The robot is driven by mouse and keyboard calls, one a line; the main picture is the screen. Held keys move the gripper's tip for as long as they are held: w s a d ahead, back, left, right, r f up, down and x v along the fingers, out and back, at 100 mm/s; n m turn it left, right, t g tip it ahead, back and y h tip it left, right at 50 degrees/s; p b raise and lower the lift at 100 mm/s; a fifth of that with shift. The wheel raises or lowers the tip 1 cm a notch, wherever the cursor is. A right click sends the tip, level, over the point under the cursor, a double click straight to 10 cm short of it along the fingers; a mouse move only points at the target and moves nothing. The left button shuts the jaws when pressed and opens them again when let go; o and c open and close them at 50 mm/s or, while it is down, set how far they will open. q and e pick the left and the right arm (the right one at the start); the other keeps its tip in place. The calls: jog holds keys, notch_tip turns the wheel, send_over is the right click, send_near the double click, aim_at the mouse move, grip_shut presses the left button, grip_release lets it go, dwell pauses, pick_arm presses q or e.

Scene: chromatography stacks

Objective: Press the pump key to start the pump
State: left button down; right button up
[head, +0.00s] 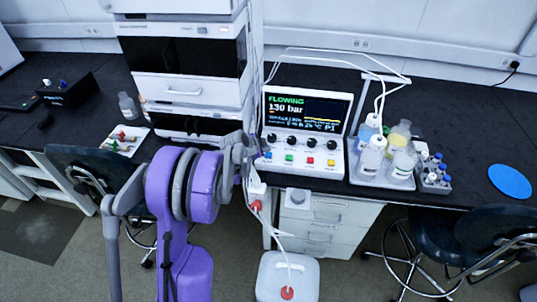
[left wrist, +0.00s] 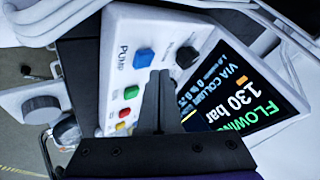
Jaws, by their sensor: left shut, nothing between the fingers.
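The white control unit (head: 305,130) stands on the black bench. Its screen (head: 306,110) reads "FLOWING" and 130 bar. In the left wrist view the word PUMP stands beside the blue key (left wrist: 145,58). My left gripper (head: 252,150) is at the left end of the unit, near the blue key. Its fingers (left wrist: 160,85) are shut and empty, over the panel beside the keys. Whether they touch the panel I cannot tell. My right gripper is not in view.
The white instrument stack (head: 190,85) rises left of the unit. A tray (head: 355,172) of bottles with tubing stands right of it, beside a small vial rack (head: 434,180). A blue disc (head: 510,181) lies far right. A white waste can (head: 287,272) stands below the bench.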

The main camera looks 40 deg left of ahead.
pick_arm(q)
jog(key=shift+w+r+p, duration=0.1)
jog(key=shift+r+p, duration=1.15)
jog(key=shift+r, duration=1.25)
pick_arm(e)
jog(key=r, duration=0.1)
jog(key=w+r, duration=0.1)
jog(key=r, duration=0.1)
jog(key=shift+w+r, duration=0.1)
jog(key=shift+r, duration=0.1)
pick_arm(q)
jog(key=shift+f, duration=0.1)
jog(key=s+d+r+n+g+h, duration=0.1)
jog(key=s+d+r+n, duration=0.15)
jog(key=s+d, duration=0.55)
jog(key=s+d+r+n+g, duration=0.1)
jog(key=s+d+r, duration=0.3)
jog(key=d, duration=0.8)
jog(key=s+d+f+n, duration=0.1)
jog(key=s+d, duration=0.3)
jog(key=s, duration=0.4)
jog(key=s+d+f+n+g, duration=0.1)
jog(key=s+d+n, duration=0.2)
jog(key=s, duration=0.5)
jog(key=shift+s+d+f+n+g, duration=0.15)
jog(key=shift+d+n+g, duration=0.2)
jog(key=shift+d, duration=0.3)
dwell(0.7)
